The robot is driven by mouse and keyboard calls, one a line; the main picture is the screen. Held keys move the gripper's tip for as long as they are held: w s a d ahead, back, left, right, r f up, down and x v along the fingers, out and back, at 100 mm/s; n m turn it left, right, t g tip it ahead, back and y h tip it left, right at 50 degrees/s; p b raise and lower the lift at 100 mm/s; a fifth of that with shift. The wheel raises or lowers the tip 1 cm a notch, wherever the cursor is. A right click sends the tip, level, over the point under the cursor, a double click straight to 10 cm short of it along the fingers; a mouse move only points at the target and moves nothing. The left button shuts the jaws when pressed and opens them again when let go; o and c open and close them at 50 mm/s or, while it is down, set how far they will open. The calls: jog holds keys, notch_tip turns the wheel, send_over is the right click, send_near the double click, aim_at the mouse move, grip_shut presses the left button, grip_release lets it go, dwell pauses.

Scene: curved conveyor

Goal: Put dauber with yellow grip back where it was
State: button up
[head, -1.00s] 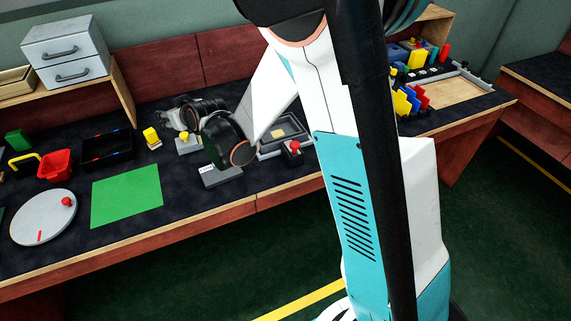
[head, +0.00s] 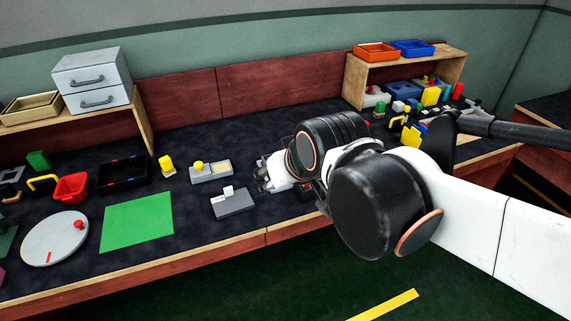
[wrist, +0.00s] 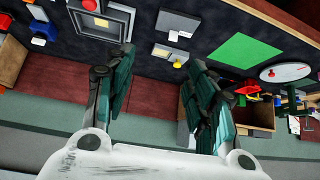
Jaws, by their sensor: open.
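A round yellow grip, likely the dauber's (head: 199,166), stands at the left end of a grey block (head: 211,176) with a pale pad (head: 222,167) on it. It also shows in the wrist view (wrist: 178,65). A second yellow-topped piece (head: 166,162) stands on a small base just left of it; which is the dauber is not fully certain. My gripper (head: 264,177) is open and empty to the right of the grey block, above the dark table. In the wrist view its fingers (wrist: 158,72) are spread wide with nothing between them.
A grey block with a white piece (head: 232,204) stands in front. A green sheet (head: 137,221), round white plate (head: 54,240), red bin (head: 71,188) and black tray (head: 122,184) lie left. A crowded shelf (head: 355,82) stands right. The table behind the grey block is clear.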

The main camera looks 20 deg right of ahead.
jog(key=s+d+f+g, duration=0.1)
jog(key=s+d+f, duration=0.1)
jog(key=s, duration=0.4)
jog(key=shift+s+m+h, duration=0.3)
jog(key=shift+s, duration=0.05)
jog(key=shift+c, duration=0.3)
dwell(0.5)
